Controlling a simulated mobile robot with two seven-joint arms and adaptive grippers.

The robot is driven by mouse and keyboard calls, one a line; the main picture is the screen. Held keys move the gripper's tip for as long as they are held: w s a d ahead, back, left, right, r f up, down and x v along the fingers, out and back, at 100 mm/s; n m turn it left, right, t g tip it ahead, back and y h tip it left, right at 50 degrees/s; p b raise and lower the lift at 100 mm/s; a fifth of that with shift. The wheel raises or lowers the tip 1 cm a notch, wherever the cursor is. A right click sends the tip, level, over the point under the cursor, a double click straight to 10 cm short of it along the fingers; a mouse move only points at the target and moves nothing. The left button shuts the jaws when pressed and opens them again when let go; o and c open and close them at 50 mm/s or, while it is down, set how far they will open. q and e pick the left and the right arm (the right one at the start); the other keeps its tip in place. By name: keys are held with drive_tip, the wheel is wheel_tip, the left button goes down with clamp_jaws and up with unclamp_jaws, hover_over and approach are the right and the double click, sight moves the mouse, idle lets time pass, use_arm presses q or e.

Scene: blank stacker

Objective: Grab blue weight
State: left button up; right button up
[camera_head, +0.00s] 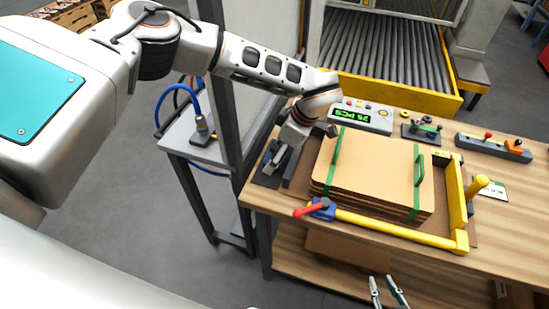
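No separate blue weight can be made out. The only blue block on the bench is a small blue piece (323,209) with a red lever, at the front left corner of the yellow frame (400,228). My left arm comes in from the left, and its gripper (277,160) is low over a dark pad (266,180) at the bench's left end. The gripper's fingers blend with dark parts there, so its grip is unclear. My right gripper (388,291) shows at the bottom edge, in front of the bench, with two fingertips apart and nothing between them.
A stack of brown sheets (375,165) with green straps lies inside the yellow frame on the wooden bench (515,235). A counter box (360,116) stands behind it, with tools at the back right. A roller conveyor (385,50) is beyond. A grey post stands left of the bench.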

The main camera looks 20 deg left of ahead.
use_arm(q)
drive_tip(key=c, duration=1.8)
drive_tip(key=shift+o, duration=0.2)
drive_tip(key=shift+w+r, duration=0.1)
drive_tip(key=shift+r, duration=0.05)
